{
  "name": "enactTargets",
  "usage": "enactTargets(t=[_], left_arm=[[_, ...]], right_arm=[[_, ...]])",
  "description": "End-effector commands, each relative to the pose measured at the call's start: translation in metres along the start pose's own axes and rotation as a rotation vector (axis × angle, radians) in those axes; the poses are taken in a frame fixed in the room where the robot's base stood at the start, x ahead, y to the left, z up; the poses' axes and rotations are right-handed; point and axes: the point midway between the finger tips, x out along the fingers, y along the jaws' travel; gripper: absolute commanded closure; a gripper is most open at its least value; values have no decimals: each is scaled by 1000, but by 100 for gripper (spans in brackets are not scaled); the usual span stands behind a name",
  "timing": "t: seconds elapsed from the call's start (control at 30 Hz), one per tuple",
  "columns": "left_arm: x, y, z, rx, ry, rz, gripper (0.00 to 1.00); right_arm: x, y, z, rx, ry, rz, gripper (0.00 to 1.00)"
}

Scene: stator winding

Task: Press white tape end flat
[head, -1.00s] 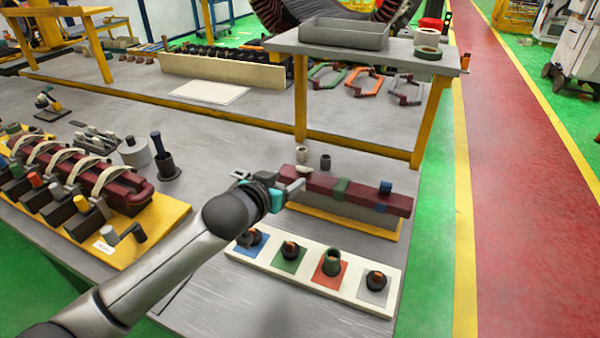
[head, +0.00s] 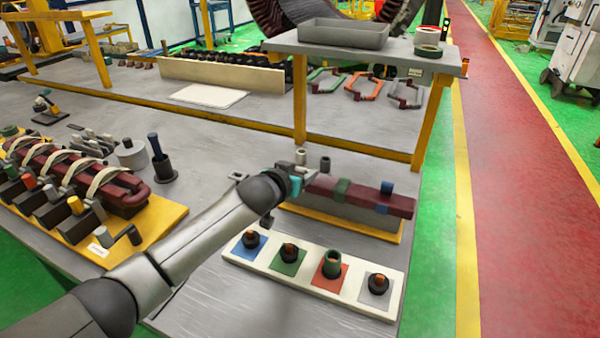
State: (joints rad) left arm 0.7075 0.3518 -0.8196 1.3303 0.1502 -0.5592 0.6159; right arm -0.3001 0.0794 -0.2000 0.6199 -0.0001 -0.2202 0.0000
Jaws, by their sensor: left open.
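A dark red bar (head: 362,197) with a green band (head: 341,188) and blue bands lies on a grey block with a yellow base, right of centre. My left gripper (head: 303,173) is at the bar's left end, open, with its fingertips at or just over the end's top. The white tape end seen there before is now hidden by the gripper or cannot be told apart from it. Whether the fingers touch the bar cannot be told. My right gripper is not in view.
Two small cylinders, a pale one (head: 300,156) and a dark one (head: 325,163), stand just behind the bar's left end. A white strip (head: 325,291) with coloured squares and small parts lies in front. A raised shelf (head: 400,61) stands behind.

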Motion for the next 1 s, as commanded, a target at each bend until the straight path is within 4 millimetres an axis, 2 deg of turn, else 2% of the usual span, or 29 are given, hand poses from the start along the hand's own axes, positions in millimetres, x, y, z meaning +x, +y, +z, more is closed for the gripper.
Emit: enactTargets(t=[0.2,0.77,1.0], left_arm=[[0,0,0,0,0,1,38],[0,0,0,0,0,1,100],[0,0,0,0,0,1,100]], right_arm=[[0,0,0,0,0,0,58],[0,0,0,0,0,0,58],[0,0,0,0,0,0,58]])
